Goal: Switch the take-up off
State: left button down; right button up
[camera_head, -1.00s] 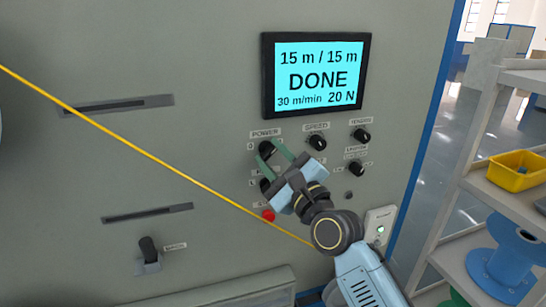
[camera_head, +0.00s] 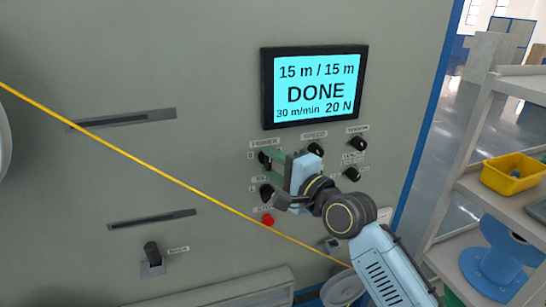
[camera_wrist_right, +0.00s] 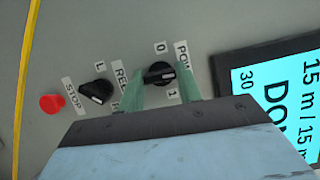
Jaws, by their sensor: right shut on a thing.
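The black POWER knob (camera_wrist_right: 158,73) is on the grey panel, between labels 0 and 1. My right gripper (camera_wrist_right: 160,79) has its two green fingers on either side of the knob and is shut on it. In the head view, the right gripper (camera_head: 272,158) reaches the knob from the right and mostly hides it. The knob's exact pointer setting is hard to tell. The screen (camera_head: 315,85) above reads 15 m / 15 m, DONE, 30 m/min, 20 N. My left gripper is not in view.
A second black knob (camera_wrist_right: 96,91) and a red STOP button (camera_wrist_right: 52,103) sit close to the POWER knob. More knobs (camera_head: 357,143) are to its right. The yellow cable (camera_head: 150,155) crosses the panel below it. A shelf with a yellow bin (camera_head: 514,174) stands at right.

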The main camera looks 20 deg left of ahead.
jog(key=n+h, duration=0.1)
jog(key=n, duration=0.1)
jog(key=shift+r+n+p, duration=0.15)
jog(key=shift+n+p, duration=0.15)
jog(key=shift+p, duration=0.1)
jog(key=n+h, duration=0.1)
jog(key=n, duration=0.1)
jog(key=n+h, duration=0.1)
jog(key=n, duration=0.2)
jog(key=shift+g+h, duration=0.3)
jog(key=o, duration=1)
jog(key=shift+s, duration=0.1)
jog(key=b+v, duration=0.2)
jog(key=v, duration=1.1)
jog(key=shift+s+r, duration=0.15)
jog(key=shift+r, duration=0.05)
